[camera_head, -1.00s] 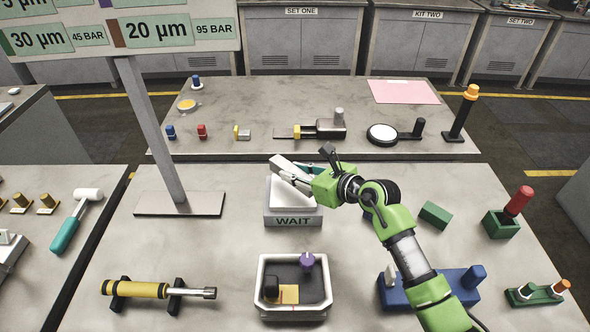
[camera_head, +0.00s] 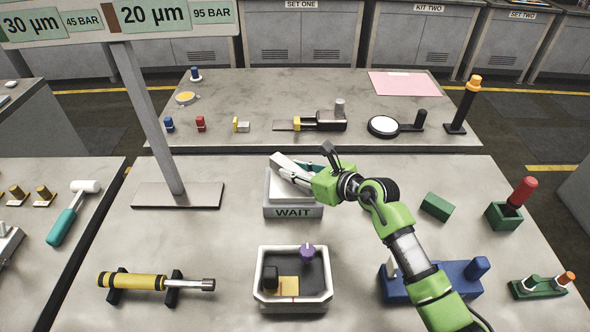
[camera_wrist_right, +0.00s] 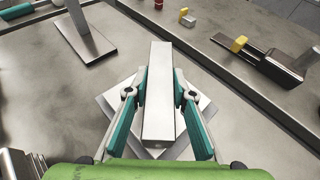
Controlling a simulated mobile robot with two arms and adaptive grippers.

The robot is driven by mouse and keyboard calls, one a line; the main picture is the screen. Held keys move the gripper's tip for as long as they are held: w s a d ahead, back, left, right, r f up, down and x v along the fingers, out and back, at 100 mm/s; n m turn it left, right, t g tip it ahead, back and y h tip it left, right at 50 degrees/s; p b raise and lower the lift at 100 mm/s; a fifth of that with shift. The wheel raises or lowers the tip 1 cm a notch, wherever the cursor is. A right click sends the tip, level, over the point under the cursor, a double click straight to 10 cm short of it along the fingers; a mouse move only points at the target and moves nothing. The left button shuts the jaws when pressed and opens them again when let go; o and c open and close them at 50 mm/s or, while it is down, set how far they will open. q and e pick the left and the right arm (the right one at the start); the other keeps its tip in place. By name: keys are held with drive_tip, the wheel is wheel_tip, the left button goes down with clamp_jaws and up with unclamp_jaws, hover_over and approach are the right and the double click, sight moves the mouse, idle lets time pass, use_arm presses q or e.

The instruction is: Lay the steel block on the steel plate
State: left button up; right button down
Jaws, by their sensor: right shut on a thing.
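The steel block (camera_head: 285,163) is a long pale grey bar. My right gripper (camera_head: 308,180) is shut on it, above the stand marked WAIT. In the right wrist view the block (camera_wrist_right: 158,85) lies lengthwise between the two teal-edged fingers of the right gripper (camera_wrist_right: 160,88). Below it is a square, pale metal plate (camera_wrist_right: 117,103), turned at an angle to the block, its middle hidden by block and fingers. In the head view the plate (camera_head: 282,194) sits on the WAIT stand. I cannot tell whether block and plate touch. My left gripper is not in view.
The sign post's flat base (camera_head: 160,195) stands left of the WAIT stand (camera_head: 293,212). A tray (camera_head: 260,291) with small parts lies in front. A blue fixture (camera_head: 450,278) and a green block (camera_head: 436,207) are to the right. Bare table lies between them.

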drive_tip(key=shift+f, duration=0.35)
drive_tip(key=c, duration=1.6)
unclamp_jaws()
drive_tip(key=shift+c, duration=0.2)
drive_tip(key=shift+f, duration=0.1)
drive_tip(key=v, duration=1.2)
